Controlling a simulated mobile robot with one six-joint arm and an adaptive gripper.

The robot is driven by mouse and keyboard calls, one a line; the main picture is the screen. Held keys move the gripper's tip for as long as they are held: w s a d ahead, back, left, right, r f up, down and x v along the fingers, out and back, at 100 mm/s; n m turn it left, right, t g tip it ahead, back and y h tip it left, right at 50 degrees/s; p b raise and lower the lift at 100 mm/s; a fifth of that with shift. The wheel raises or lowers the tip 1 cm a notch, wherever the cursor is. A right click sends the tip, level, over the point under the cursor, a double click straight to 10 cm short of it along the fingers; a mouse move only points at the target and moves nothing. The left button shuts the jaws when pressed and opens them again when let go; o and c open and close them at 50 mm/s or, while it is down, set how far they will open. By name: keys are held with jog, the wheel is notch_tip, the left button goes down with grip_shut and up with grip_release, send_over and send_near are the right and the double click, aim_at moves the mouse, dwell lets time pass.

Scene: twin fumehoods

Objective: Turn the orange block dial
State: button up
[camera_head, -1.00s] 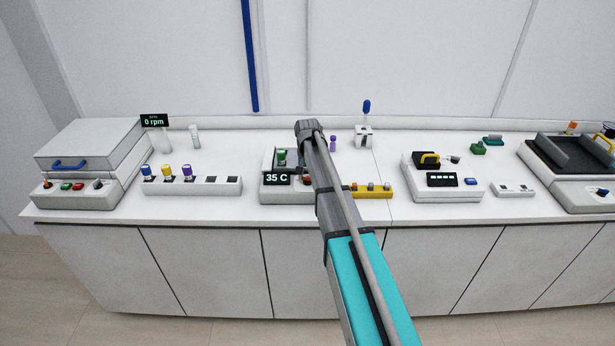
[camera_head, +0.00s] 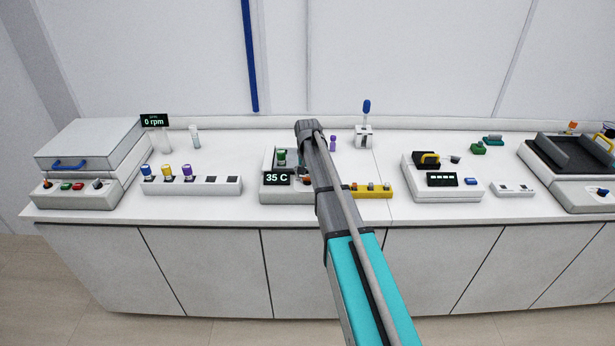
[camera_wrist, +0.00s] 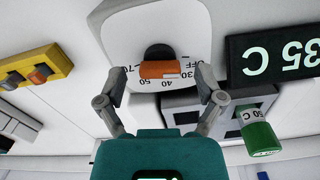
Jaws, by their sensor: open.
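The orange block dial (camera_wrist: 160,70) sits on the light front panel of the heater unit, with a black round part behind it. Printed marks OFF, 30, 40, 50 and 70 surround it, upside down in the wrist view. My gripper (camera_wrist: 159,72) is open, with one finger on each side of the dial; contact is not visible. In the head view the dial (camera_head: 303,181) is a small orange patch, partly hidden by my gripper and arm. The display (camera_head: 277,178) reads 35 C; it also shows inverted in the wrist view (camera_wrist: 280,60).
A green-capped 50 C tube (camera_wrist: 258,132) stands in the block beside the dial panel. A yellow switch strip (camera_head: 372,191) lies to the right. A rack with coloured caps (camera_head: 192,185) stands to the left, with clear counter between it and the heater.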

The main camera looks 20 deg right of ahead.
jog(key=shift+m, duration=0.5)
jog(key=shift+m, duration=0.8)
jog(key=shift+r+m, duration=0.15)
jog(key=shift+m, duration=0.15)
notch_tip(320, 180, up, 14)
jog(key=p, duration=1.4)
jog(key=s+a+f+n+b, duration=0.3)
jog(key=s+f+b, duration=0.7)
jog(key=s, duration=0.4)
jog(key=s+a+f+n+b, duration=0.4)
jog(key=s+f+b, duration=0.7)
jog(key=s, duration=0.3)
jog(key=shift+s+n, duration=0.3)
jog(key=shift+s, duration=0.1)
jog(key=shift+f, duration=0.1)
jog(key=shift+s+a, duration=0.15)
jog(key=shift+s, duration=0.65)
